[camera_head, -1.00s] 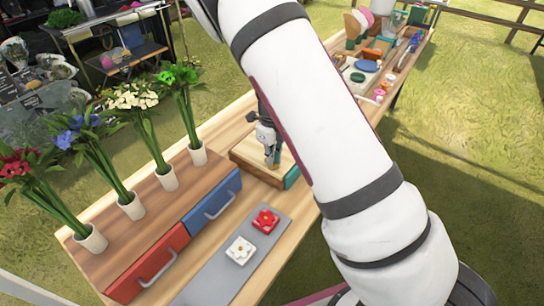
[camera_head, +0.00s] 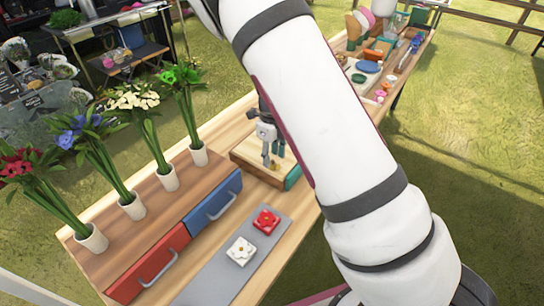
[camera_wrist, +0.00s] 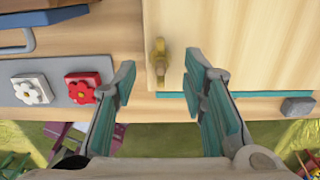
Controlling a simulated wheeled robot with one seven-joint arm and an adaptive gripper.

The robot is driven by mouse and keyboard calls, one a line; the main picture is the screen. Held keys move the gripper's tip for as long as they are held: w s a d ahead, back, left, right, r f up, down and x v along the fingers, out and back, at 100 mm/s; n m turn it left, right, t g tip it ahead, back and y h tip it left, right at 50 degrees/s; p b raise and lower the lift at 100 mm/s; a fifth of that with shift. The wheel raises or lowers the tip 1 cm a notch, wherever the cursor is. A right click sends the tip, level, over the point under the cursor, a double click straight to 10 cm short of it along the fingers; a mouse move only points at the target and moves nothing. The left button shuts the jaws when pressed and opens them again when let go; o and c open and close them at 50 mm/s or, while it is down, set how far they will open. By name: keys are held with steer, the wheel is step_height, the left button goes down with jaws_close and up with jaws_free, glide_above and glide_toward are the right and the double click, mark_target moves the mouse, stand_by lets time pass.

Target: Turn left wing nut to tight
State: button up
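The brass wing nut (camera_wrist: 158,62) stands at the front edge of a pale wooden block (camera_wrist: 240,45), its wings roughly in line with the picture's vertical in the wrist view. My gripper (camera_wrist: 160,68) is open, with one teal-padded finger on each side of the wing nut and a visible gap to both. In the head view my gripper (camera_head: 272,160) points down over the wooden block (camera_head: 246,154); the wing nut cannot be made out there. No second wing nut can be made out.
A grey mat (camera_head: 220,275) with a white flower tile (camera_head: 241,251) and a red flower tile (camera_head: 266,221) lies left of the block in the wrist view. A drawer unit (camera_head: 150,208) with several flower vases stands nearby. A grey block (camera_wrist: 297,107) sits at right.

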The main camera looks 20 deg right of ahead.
mark_target(272, 163)
step_height(272, 163, up, 11)
stand_by(0.3)
stand_by(0.4)
steer(key=s+r+n+t+y, duration=0.2)
steer(key=s+r+n, duration=1.2)
steer(key=r+n, duration=0.1)
steer(key=s+r+n+t+h, duration=0.1)
steer(key=s+r+n, duration=0.1)
steer(key=s+n, duration=0.5)
steer(key=s+r+n+t+h, duration=0.1)
steer(key=s+r+n+t, duration=0.1)
steer(key=s+n, duration=0.5)
steer(key=shift+d+r, duration=0.25)
steer(key=shift+r, duration=0.1)
